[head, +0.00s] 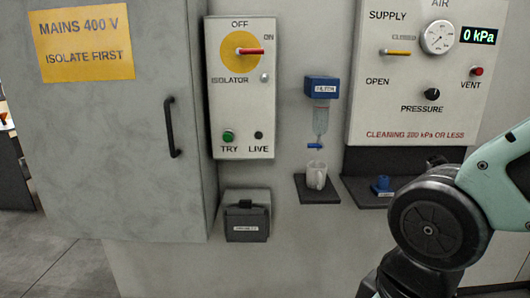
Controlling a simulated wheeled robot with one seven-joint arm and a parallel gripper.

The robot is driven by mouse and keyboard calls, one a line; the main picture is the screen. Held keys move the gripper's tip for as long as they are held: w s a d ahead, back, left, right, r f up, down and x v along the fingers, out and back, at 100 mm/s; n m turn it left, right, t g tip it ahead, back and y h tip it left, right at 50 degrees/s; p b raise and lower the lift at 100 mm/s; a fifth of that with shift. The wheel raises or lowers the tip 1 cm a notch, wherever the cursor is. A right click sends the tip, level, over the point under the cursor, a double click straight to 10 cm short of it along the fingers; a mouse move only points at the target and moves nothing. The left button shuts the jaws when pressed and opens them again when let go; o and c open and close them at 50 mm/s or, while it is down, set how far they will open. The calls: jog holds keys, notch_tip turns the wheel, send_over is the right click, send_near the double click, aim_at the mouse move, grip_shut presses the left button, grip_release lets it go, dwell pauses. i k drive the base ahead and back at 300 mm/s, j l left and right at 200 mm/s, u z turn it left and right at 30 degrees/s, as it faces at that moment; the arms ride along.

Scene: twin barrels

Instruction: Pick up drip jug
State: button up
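The drip jug is a small white jug (316,175) with a handle on its right side. It stands upright on a small dark shelf (304,198), below a blue-topped filter unit (321,87) with a clear bowl and a blue drain tap (314,146). There is a small gap between the tap and the jug. I cannot see inside the jug. My arm fills the lower right of the head view, to the right of the jug. My gripper is out of view.
A second dark shelf right of the jug holds a small blue part (381,184). Left are a dark box (246,219), an isolator panel (240,95) and a grey cabinet with a black handle (171,127). An air panel (423,80) hangs at upper right. Wall below the jug's shelf is bare.

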aim_at(316, 174)
jog(key=i+z, duration=0.35)
jog(key=i+j+z, duration=0.35)
jog(key=i, duration=0.2)
jog(key=i+j+z, duration=0.35)
jog(key=i+l, duration=0.05)
jog(key=l, duration=0.05)
